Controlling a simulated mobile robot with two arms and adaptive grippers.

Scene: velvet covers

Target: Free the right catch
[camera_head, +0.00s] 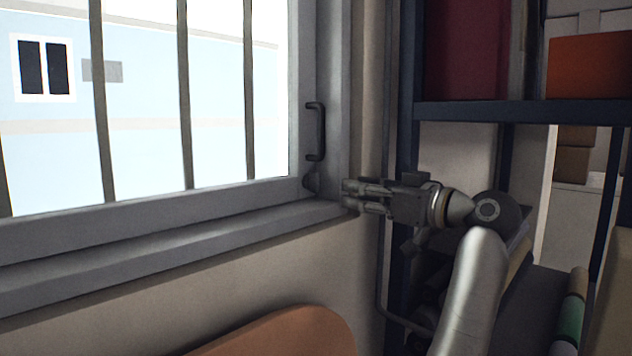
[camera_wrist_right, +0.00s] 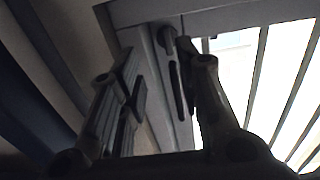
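The window (camera_head: 303,95) has a grey frame with a dark vertical handle (camera_head: 316,130) on its right side. A small dark catch (camera_head: 311,182) sits below the handle, at the frame's lower right corner. My right gripper (camera_head: 346,196) points left toward this catch and is a little to its right, apart from it. In the right wrist view the fingers of my right gripper (camera_wrist_right: 156,55) are spread with nothing held. The catch (camera_wrist_right: 166,40) and the handle (camera_wrist_right: 178,90) show between them, farther off. My left gripper is not in view.
The grey sill (camera_head: 180,245) runs below the window. Dark bars cross the glass. A dark shelf rack (camera_head: 520,112) with a red-orange box (camera_head: 590,66) stands right, close behind my arm. An orange rounded surface (camera_head: 285,335) is at the bottom.

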